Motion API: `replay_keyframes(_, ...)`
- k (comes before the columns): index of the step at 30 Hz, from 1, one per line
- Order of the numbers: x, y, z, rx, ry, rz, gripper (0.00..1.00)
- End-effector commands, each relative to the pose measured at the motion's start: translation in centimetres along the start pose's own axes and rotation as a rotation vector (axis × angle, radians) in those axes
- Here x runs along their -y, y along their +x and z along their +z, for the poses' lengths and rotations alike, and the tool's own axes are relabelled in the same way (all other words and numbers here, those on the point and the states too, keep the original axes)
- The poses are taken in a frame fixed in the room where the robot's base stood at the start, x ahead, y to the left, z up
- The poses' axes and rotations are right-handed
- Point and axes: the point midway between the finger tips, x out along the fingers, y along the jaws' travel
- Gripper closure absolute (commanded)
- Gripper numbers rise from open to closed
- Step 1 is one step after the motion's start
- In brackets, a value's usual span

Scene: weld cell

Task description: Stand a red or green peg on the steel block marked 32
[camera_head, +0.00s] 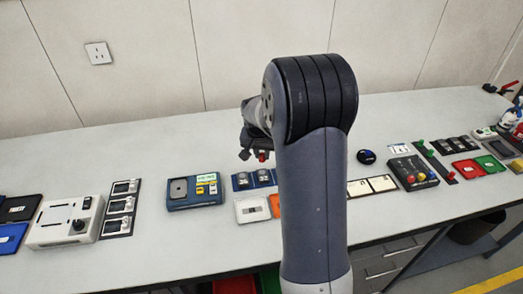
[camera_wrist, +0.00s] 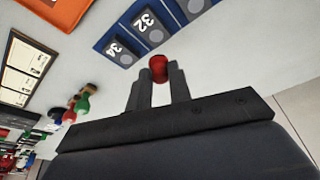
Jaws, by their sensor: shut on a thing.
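My gripper (camera_wrist: 160,88) is shut on a red peg (camera_wrist: 158,68), whose rounded red end shows between the fingertips. In the head view the red peg (camera_head: 262,156) hangs under my gripper (camera_head: 256,150), above the table and largely hidden by my arm. The steel block marked 32 (camera_wrist: 148,28) is on a blue board (camera_wrist: 180,50), beyond the peg in the wrist view. A block marked 34 (camera_wrist: 122,50) is beside it. The peg appears apart from both. Other green and red pegs (camera_wrist: 78,108) stand at the left of the wrist view.
In the head view, a blue-grey device (camera_head: 195,192) lies left of the blue board, and a white tray (camera_head: 252,210) lies in front of it. A control box with coloured buttons (camera_head: 413,172) is at right. Bare table surrounds the board's back side.

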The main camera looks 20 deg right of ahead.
Motion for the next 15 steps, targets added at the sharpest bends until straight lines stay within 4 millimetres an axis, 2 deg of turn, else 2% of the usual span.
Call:
replay_keyframes(3, 0.0, 1.5, 0.5, 0.001, 0.000, 0.001, 1.00)
replay_keyframes(15, 0.0, 5.1, 1.6, 0.000, 0.000, 0.000, 1.00)
